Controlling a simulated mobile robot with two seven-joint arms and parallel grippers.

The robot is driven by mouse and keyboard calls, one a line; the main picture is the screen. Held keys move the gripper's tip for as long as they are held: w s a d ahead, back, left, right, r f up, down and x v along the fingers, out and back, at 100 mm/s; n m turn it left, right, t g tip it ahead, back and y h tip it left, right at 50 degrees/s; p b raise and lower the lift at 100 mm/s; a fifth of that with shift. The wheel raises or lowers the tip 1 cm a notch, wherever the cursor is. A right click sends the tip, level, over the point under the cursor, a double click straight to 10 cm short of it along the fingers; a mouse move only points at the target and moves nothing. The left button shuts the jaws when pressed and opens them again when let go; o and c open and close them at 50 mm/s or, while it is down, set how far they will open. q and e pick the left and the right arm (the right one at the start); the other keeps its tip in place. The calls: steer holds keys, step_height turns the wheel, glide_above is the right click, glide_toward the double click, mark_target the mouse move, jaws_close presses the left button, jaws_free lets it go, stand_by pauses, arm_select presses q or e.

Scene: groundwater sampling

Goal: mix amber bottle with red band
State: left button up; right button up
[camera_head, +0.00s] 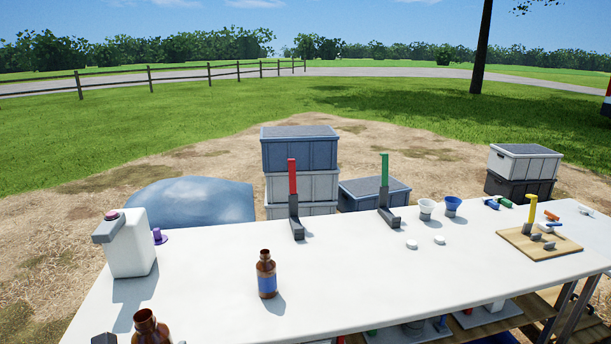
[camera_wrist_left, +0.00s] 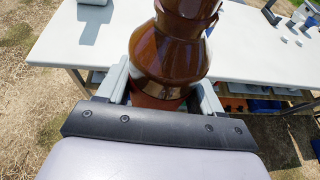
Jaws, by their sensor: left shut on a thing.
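An amber bottle (camera_head: 148,328) is at the bottom left edge of the head view, its mouth open and its lower part cut off. In the left wrist view the same amber bottle (camera_wrist_left: 168,50) stands between the fingers of my left gripper (camera_wrist_left: 163,80), which is shut on it. A reddish strip, possibly its band, shows low on it between the fingers. My right gripper is in neither view.
A white jug (camera_head: 131,245) stands at the table's left. Red (camera_head: 292,178) and green (camera_head: 384,170) upright posts on dark bases stand at the back edge. The front middle is clear.

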arm_select(q)
steer(key=s+d+r+m+h, duration=0.2)
steer(key=s+d+r, duration=0.1)
steer(key=d+r, duration=0.1)
steer(key=w, duration=0.7)
steer(key=shift+w+f, duration=0.2)
steer(key=shift+a, duration=0.1)
steer(key=w+d, duration=0.3)
steer(key=w, duration=0.2)
steer(key=w+a, duration=0.2)
steer(key=a, duration=0.3)
steer(key=s+d, duration=0.2)
steer(key=s, duration=0.5)
